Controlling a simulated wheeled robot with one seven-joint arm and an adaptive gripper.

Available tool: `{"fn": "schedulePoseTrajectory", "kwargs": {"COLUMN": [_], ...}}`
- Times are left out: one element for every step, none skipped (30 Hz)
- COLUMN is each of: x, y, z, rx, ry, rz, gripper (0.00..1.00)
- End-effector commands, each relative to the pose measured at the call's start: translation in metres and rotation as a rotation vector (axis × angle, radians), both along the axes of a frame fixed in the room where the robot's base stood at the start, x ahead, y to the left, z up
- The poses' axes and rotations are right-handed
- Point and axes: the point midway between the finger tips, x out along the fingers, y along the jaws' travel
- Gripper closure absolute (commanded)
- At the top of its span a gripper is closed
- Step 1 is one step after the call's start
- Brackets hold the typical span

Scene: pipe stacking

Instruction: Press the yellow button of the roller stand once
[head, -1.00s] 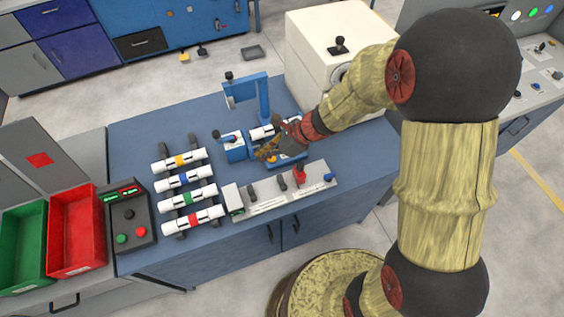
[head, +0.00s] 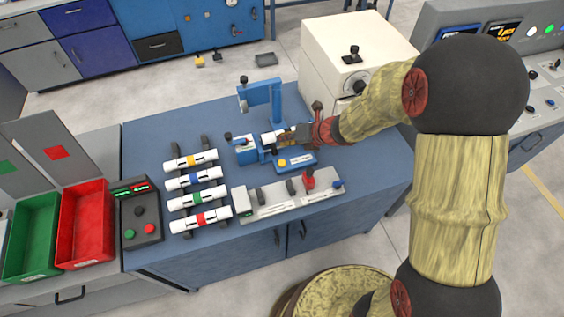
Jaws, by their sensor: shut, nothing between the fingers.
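The blue roller stand (head: 300,163) is on the blue bench in the head view. Its yellow button (head: 282,163) shows clear on the front part of the base. My gripper (head: 284,138) is shut and empty, just behind and above the button and apart from it in the picture. It covers part of the stand and of the white piece (head: 267,138) that shows beside its fingertips. I cannot tell whether the fingers touch the stand.
Several white pipes with coloured bands (head: 197,179) lie on a rack at left. A grey fixture with a red clamp (head: 285,197) stands in front of the roller stand. A blue post (head: 276,100) and a white cabinet (head: 340,75) stand behind. A control box (head: 140,215) is at left.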

Motion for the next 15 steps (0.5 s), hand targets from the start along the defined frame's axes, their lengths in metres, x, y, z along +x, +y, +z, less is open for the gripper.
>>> {"fn": "schedulePoseTrajectory", "kwargs": {"x": [0.000, 0.000, 0.000, 0.000, 0.000, 0.000, 0.000, 0.000, 0.000, 0.000, 0.000, 0.000, 0.000, 0.000, 0.000], "y": [0.000, 0.000, 0.000, 0.000, 0.000, 0.000, 0.000, 0.000, 0.000, 0.000, 0.000, 0.000, 0.000, 0.000, 0.000], "z": [-0.002, -0.003, -0.005, -0.007, -0.009, -0.013, -0.016, -0.019, -0.023, -0.027, -0.030, -0.035, -0.039, -0.043, -0.049], "rx": [0.000, 0.000, 0.000, 0.000, -0.001, -0.001, -0.001, -0.001, -0.001, -0.001, -0.001, -0.001, -0.001, -0.001, -0.001], "ry": [0.000, 0.000, 0.000, -0.001, 0.000, 0.000, 0.000, 0.000, 0.000, 0.000, 0.000, 0.000, 0.000, 0.000, 0.000], "rz": [0.000, 0.000, 0.000, 0.001, 0.001, 0.001, 0.001, 0.001, 0.001, 0.001, 0.001, 0.001, 0.001, 0.001, 0.001], "gripper": [1.00, 1.00, 1.00, 1.00, 1.00, 1.00, 1.00, 1.00, 1.00, 1.00, 1.00, 1.00, 1.00, 1.00, 1.00]}}
